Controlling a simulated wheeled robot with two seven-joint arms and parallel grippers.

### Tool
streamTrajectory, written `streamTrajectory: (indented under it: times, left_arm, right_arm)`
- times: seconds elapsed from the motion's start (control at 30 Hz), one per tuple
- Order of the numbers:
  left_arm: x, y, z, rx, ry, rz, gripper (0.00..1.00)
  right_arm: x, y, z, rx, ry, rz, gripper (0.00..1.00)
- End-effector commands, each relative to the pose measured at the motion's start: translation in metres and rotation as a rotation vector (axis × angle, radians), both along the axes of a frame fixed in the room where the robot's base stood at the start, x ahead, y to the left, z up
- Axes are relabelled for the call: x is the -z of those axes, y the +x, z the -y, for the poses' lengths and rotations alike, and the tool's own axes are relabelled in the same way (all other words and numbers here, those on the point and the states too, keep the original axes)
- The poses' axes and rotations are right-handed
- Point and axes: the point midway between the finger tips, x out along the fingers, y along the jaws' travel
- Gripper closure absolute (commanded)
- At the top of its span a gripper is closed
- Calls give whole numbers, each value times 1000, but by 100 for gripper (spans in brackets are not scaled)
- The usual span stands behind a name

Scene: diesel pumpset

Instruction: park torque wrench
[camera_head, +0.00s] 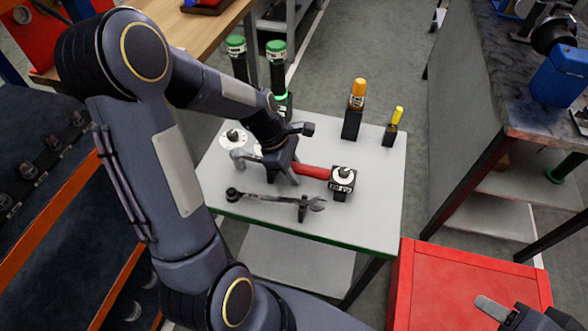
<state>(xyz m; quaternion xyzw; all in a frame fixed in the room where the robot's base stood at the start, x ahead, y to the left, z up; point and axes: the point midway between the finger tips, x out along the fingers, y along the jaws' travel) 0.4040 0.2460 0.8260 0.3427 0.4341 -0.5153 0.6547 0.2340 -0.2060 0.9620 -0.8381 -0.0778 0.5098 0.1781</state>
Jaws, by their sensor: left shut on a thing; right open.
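A red-handled tool (313,171) with a grey head lies across the top of the small grey table (375,210). I cannot tell for certain whether it is the torque wrench. My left gripper (284,175) is shut on this tool near its middle, low over the table, and hides part of its shaft. The handle's right end meets or overlaps a black block (343,180) with a white round top. A dark wrench (270,197) with a round head and an open-jaw end lies nearer the table's front edge. My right gripper (520,312) is open and empty at the lower right, partly out of view.
A yellow-topped tool (395,120) and an orange-topped one (357,92) stand in black holders at the table's back right. A red cabinet (430,285) is at the lower right, a workbench (550,125) at the right.

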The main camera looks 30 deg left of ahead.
Motion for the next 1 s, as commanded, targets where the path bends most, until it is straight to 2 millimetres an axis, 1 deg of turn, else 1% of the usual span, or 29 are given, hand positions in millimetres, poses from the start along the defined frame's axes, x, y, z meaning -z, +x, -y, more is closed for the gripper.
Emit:
streamTrajectory:
  times: [0.4, 0.43, 0.6, 0.87, 0.97, 1.0]
  left_arm:
    - [8, 0, 0, 0, -1, 1, 100]
    - [7, 0, 0, -1, -1, 2, 72]
    - [7, 0, 0, 0, 0, 1, 50]
    - [7, 0, 0, 0, 1, -1, 50]
    - [0, 0, -3, 0, 0, 1, 50]
    - [-5, 0, -5, -1, 2, 4, 50]
  right_arm:
    - [6, 0, 0, 0, 0, 0, 55]
    - [5, 0, 0, 0, 0, 0, 55]
    - [5, 0, 0, 0, 0, 0, 55]
    - [5, 0, 0, 0, 0, 0, 55]
    - [4, 0, 0, 0, 0, 0, 55]
    - [3, 0, 0, 0, 0, 0, 55]
